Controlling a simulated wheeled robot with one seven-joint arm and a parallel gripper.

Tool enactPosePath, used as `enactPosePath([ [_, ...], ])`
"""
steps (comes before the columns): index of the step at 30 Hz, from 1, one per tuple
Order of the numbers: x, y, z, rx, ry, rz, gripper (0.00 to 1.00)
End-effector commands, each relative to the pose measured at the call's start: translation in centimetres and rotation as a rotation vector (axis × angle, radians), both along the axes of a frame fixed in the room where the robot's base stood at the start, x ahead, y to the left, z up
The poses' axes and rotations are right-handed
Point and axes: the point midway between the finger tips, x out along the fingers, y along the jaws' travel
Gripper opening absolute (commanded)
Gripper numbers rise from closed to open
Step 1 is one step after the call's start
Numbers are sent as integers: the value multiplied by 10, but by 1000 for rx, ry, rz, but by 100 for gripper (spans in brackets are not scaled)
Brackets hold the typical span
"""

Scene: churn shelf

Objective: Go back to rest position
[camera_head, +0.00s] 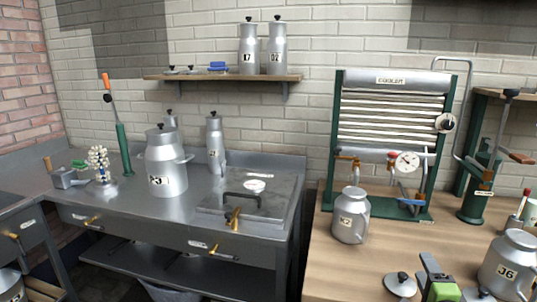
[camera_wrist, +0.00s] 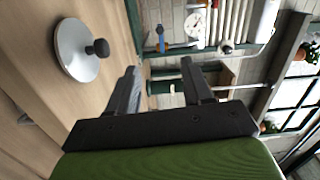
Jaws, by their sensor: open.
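My gripper (camera_head: 434,270) is at the lower right of the head view, above the wooden table (camera_head: 375,262). In the wrist view my gripper (camera_wrist: 160,72) shows two dark fingers spread apart with nothing between them. A metal lid (camera_head: 400,284) with a black knob lies on the table just left of my gripper. The lid also shows at the upper left of the wrist view (camera_wrist: 78,52).
A small metal can (camera_head: 350,216) and a larger labelled can (camera_head: 509,264) stand on the table. A cooler with gauge (camera_head: 408,161) stands behind. A steel counter (camera_head: 120,205) with churns is at left; a wall shelf (camera_head: 222,78) holds two cans.

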Motion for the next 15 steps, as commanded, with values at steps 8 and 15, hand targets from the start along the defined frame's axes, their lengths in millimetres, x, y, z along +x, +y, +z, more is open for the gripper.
enactPosePath([
  [8,14,56,6,-152,81,179,50],
  [15,14,143,5,-416,228,455,50],
])
